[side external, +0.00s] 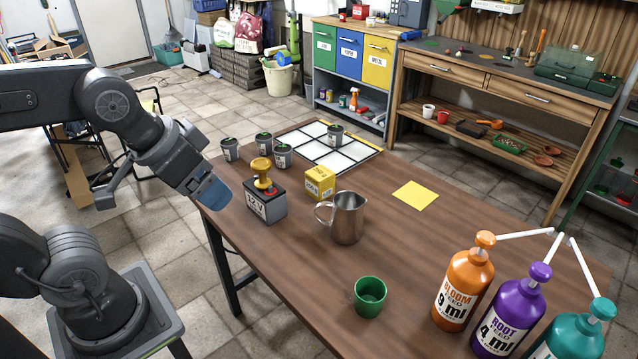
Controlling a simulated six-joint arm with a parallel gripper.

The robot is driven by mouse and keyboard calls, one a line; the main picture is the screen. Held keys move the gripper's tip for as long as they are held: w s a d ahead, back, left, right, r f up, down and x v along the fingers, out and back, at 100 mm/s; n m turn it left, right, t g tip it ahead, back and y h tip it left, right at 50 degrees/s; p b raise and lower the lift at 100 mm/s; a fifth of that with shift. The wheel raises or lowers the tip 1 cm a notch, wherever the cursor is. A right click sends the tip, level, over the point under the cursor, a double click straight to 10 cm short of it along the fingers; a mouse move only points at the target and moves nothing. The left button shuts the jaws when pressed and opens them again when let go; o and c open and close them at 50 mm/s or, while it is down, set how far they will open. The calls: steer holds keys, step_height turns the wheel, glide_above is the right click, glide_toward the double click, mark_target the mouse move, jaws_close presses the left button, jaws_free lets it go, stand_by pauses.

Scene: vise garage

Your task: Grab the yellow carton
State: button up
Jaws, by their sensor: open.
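The yellow carton (320,184) is a small box with dark print. It stands upright on the brown wooden table, between the 12 V battery box and the metal pitcher, a little behind both. My gripper (208,196) is at the table's left edge, left of the battery box and well apart from the carton. It is open and I see nothing in it. The fingers are partly hidden by their own blue-grey housing.
The 12 V box (265,203) with a yellow knob stands between my gripper and the carton. The metal pitcher (347,217) stands right of the carton. Several small pots and a white grid tray (359,164) are behind. A yellow sheet (415,195), green cup (370,297) and pump bottles lie rightward.

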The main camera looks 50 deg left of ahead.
mark_target(320, 172)
stand_by(0.4)
